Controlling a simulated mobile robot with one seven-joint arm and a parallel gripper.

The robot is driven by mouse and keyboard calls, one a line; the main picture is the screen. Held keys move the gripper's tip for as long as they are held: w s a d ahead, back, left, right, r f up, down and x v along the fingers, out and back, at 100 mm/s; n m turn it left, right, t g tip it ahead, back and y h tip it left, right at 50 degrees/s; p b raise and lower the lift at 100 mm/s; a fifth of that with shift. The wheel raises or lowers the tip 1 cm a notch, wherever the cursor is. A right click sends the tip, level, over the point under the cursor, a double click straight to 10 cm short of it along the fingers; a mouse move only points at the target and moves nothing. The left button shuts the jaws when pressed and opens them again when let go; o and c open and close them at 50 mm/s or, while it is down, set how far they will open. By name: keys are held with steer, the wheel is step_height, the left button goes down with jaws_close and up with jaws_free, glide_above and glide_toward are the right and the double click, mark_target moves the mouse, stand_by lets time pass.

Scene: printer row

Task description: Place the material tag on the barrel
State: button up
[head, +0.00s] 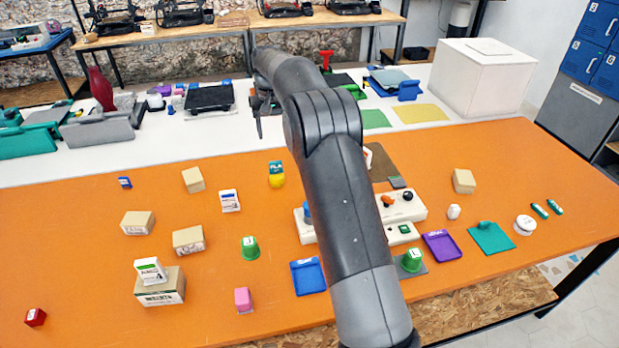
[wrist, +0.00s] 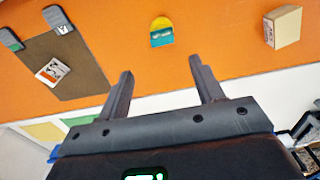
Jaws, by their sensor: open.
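A teal tag (head: 276,167) with white lettering that looks like PLA shows against a yellow rounded piece (head: 278,181) on the orange table, left of my arm. Tag and piece also show at the top middle of the wrist view, the teal tag (wrist: 161,38) below the yellow piece (wrist: 160,22). I cannot tell whether they are one object, or which thing is the barrel. My gripper (wrist: 161,66) is open and empty, with the tag beyond its fingertips and apart from them. In the head view it is partly behind my arm, over the white table.
Small cardboard boxes (head: 188,240), a green cup (head: 250,248), a blue tray (head: 308,277) and control boxes (head: 403,205) stand on the orange table (head: 80,230). A brown mat (wrist: 62,65) lies left in the wrist view. The orange surface around the tag is clear.

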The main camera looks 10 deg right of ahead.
steer(key=s+d+r+t, duration=0.1)
steer(key=s+d+r, duration=0.1)
steer(key=s+r, duration=0.75)
steer(key=s+d+r+t, duration=0.2)
steer(key=s+r, duration=0.4)
steer(key=s, duration=0.7)
steer(key=s+d+f+t, duration=0.1)
steer(key=s+f, duration=0.2)
steer(key=s, duration=0.9)
steer(key=s+f+t, duration=0.1)
steer(key=s+f, duration=0.2)
steer(key=s, duration=1)
steer(key=shift+s+d+f, duration=0.2)
steer(key=shift+s+d, duration=0.1)
steer(key=shift+d, duration=0.1)
